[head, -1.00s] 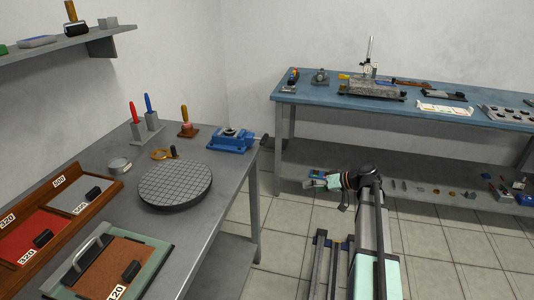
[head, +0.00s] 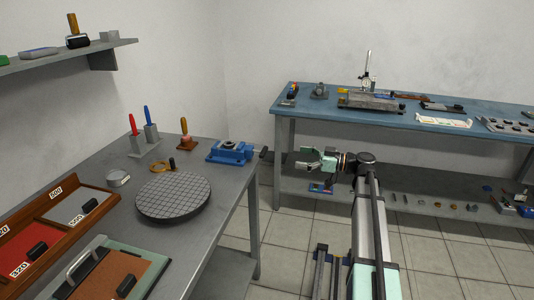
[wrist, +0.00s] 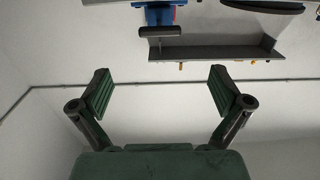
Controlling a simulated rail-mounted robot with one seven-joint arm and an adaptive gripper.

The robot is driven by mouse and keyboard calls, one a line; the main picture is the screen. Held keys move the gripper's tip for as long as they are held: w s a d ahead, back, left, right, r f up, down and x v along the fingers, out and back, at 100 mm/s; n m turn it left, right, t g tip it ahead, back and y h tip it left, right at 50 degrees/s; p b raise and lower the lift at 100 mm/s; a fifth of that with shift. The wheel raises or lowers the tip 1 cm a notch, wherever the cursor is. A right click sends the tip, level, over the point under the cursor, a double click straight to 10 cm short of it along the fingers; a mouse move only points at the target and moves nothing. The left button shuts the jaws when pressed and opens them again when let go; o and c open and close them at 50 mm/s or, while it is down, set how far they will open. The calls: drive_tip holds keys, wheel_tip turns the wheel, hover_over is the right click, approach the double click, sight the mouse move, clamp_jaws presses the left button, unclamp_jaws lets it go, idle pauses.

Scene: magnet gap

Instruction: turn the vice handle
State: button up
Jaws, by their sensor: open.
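The blue vice (head: 230,151) sits at the right end of the grey workbench. Its dark handle (head: 263,153) sticks out past the bench's right edge. In the wrist view the vice (wrist: 159,14) is at the top, with the handle (wrist: 160,31) as a dark crossbar below it. My gripper (head: 304,160) is to the right of the handle, over the gap between the benches, and points left toward it. In the wrist view my gripper (wrist: 165,90) has its two green-padded fingers wide apart with nothing between them. The handle lies beyond the fingertips, apart from them.
A round gridded plate (head: 173,197), a wooden-handled tool (head: 186,135) and a holder with red and blue handles (head: 144,143) stand on the grey bench (head: 205,225). A blue-topped bench (head: 400,119) with a lower shelf stands behind my arm. Tiled floor lies between the benches.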

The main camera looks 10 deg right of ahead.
sight(266, 152)
drive_tip(key=x, duration=1.2)
drive_tip(key=shift+w+a+p, duration=0.1)
drive_tip(key=shift+w+p, duration=0.05)
drive_tip(key=shift+p, duration=0.15)
drive_tip(key=c, duration=1.2)
